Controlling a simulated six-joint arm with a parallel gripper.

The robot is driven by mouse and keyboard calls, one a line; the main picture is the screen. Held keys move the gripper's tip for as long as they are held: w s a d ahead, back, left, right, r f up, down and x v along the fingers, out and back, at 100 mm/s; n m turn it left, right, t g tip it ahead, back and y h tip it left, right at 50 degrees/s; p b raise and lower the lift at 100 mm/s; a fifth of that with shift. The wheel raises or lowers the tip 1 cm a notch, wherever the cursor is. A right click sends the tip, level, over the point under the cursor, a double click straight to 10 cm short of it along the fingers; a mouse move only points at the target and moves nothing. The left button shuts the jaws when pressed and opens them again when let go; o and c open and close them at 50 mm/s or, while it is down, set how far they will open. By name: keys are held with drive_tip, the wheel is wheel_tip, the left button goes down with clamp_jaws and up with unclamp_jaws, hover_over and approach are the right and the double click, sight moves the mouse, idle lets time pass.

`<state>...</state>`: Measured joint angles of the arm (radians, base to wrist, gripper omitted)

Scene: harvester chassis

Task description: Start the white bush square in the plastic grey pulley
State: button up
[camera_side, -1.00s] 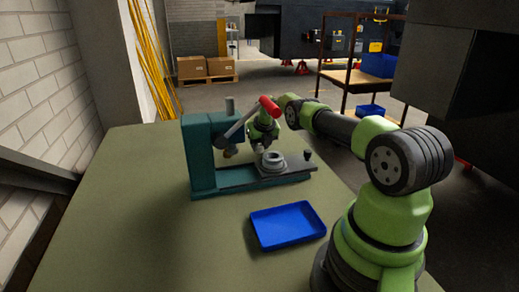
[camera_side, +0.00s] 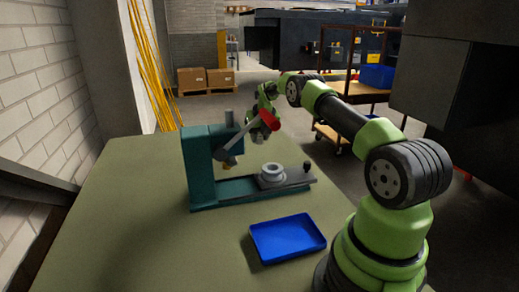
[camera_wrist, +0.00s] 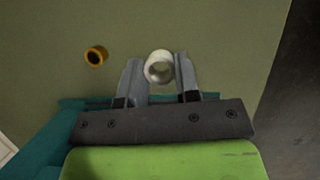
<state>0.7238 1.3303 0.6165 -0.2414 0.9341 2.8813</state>
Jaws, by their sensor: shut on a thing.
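The white bush (camera_wrist: 159,66) is a short hollow ring between the two fingers of my gripper (camera_wrist: 160,78) in the wrist view. My gripper is shut on it. The grey pulley (camera_side: 271,176) lies flat on the plate of the teal press (camera_side: 201,180) in the side view. My gripper (camera_side: 259,136) is above and behind the pulley there, apart from it, partly hidden by the press's red-tipped lever (camera_side: 268,118). The bush cannot be made out in the side view, and the pulley is not seen in the wrist view.
An orange ring with a dark centre (camera_wrist: 95,56) lies on the green table beyond the fingers. A blue tray (camera_side: 287,238) sits on the table in front of the press. The press frame and lever stand close to my gripper. The table's left part is clear.

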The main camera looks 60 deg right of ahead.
wheel_tip(320, 180, up, 2)
drive_tip(key=shift+r, duration=0.1)
drive_tip(key=s+a+r+n, duration=0.1)
drive_tip(key=s+a+r, duration=0.1)
drive_tip(key=s+a, duration=0.8)
idle(0.4)
drive_tip(key=shift+f, duration=2.2)
drive_tip(key=shift+f, duration=0.45)
idle(1.5)
drive_tip(key=o, duration=1)
drive_tip(key=shift+c, duration=0.2)
